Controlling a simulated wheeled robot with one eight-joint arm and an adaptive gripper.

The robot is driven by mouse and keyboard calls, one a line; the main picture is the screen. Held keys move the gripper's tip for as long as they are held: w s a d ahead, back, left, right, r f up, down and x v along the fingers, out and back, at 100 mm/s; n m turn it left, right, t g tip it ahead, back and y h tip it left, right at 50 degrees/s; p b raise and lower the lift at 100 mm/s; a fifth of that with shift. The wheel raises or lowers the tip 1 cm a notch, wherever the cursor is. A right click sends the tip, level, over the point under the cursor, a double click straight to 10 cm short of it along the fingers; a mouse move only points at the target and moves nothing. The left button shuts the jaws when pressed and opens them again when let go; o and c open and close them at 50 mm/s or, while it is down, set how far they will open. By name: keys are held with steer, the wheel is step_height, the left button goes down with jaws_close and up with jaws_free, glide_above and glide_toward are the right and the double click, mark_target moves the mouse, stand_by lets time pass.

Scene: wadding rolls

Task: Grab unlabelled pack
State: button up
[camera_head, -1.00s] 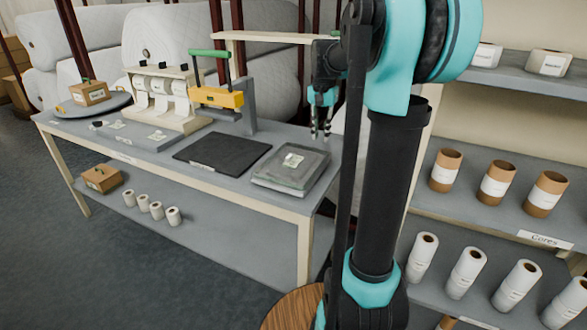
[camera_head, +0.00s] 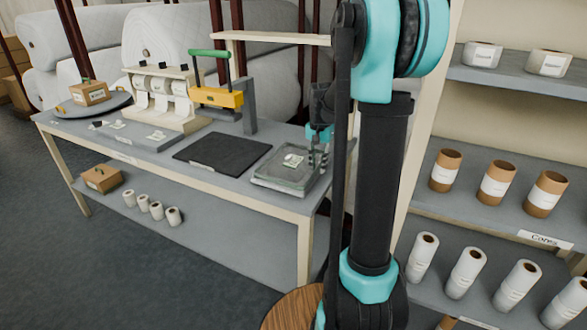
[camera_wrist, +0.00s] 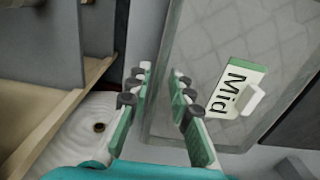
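A flat grey, glossy tray-like slab (camera_head: 262,184) lies at the right end of the workbench; a quilted surface (camera_wrist: 205,50) shows on it in the wrist view. My gripper (camera_head: 318,158) points down at the slab's right edge. I cannot tell which thing is the unlabelled pack. A brown box (camera_head: 102,180) on the lower shelf shows no readable label.
A dark mat (camera_head: 222,153) and a press with a yellow body (camera_head: 215,97) stand left of the slab. A labelled box (camera_head: 90,93) sits on a round plate. Shelving at right holds brown cores (camera_head: 497,182), white rolls (camera_head: 465,273) and labelled packs (camera_head: 482,55).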

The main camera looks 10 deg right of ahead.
jaws_close()
stand_by(0.4)
